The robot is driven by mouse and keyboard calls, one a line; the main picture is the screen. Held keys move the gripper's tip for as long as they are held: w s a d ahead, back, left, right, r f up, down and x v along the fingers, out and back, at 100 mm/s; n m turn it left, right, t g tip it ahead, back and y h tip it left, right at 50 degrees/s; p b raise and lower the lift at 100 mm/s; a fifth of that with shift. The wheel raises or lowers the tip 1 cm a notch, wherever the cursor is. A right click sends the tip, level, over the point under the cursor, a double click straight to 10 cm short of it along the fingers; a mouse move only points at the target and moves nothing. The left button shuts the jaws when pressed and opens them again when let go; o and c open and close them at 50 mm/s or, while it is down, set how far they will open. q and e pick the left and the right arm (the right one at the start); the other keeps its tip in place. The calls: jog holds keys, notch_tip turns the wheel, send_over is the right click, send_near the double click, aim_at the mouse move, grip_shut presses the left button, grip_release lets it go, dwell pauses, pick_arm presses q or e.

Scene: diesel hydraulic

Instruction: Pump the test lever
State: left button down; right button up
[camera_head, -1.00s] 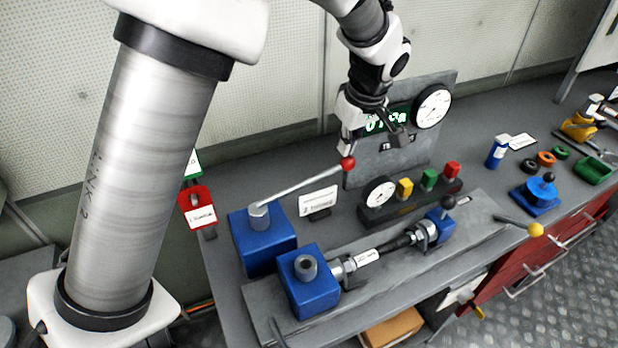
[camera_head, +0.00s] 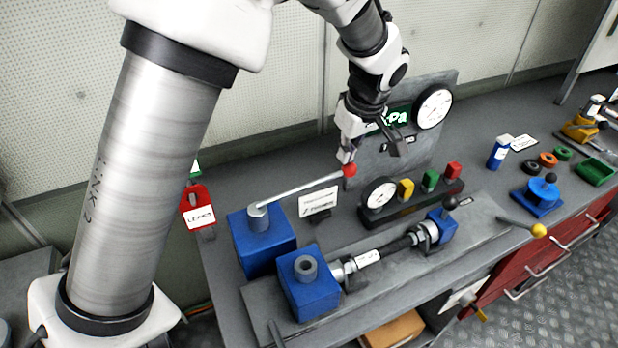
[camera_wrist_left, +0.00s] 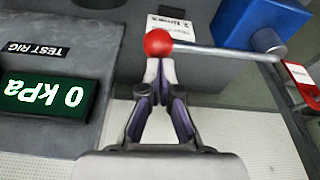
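The test lever (camera_head: 300,190) is a grey rod with a red ball (camera_head: 349,170) at its tip. It rises slightly to the right from a blue pump block (camera_head: 262,243). My left gripper (camera_head: 347,155) is just above the ball, its fingertips at or nearly touching it. In the left wrist view the fingers (camera_wrist_left: 159,72) converge to a narrow gap, narrower than the red ball (camera_wrist_left: 158,43), and look shut. The ball sits beyond the tips, not between them. The green display (camera_wrist_left: 48,100) reads 0 kPa. My right gripper is not in view.
A grey panel with a dial (camera_head: 433,106) stands behind the gripper. A small gauge (camera_head: 380,194) with coloured blocks and a white card (camera_head: 318,203) stand close to the lever. A second blue block (camera_head: 307,290) is in front. A red tag (camera_head: 198,212) hangs at left.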

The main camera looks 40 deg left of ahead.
aim_at(347, 167)
pick_arm(q)
jog(key=shift+s+d+b+x, duration=0.1)
jog(key=shift+d+b+x, duration=0.1)
jog(key=shift+b+x, duration=0.6)
jog(key=shift+s+d+b+x, duration=0.1)
jog(key=shift+d+b+x, duration=0.25)
jog(key=shift+x, duration=0.8)
jog(key=shift+s+d+b+x, duration=0.1)
jog(key=shift+b+x, duration=0.6)
jog(key=shift+x, duration=0.25)
jog(key=shift+f, duration=0.1)
jog(key=p+v, duration=0.3)
jog(key=a+p+v, duration=0.1)
jog(key=p+v, duration=0.1)
jog(key=v, duration=0.1)
jog(key=w+a+p+v, duration=0.1)
jog(key=p+v, duration=0.2)
jog(key=v, duration=0.1)
jog(key=shift+a+r+p, duration=0.1)
jog(key=shift+r+p, duration=0.15)
jog(key=shift+p, duration=0.1)
jog(key=shift+f, duration=0.1)
jog(key=shift+f, duration=0.1)
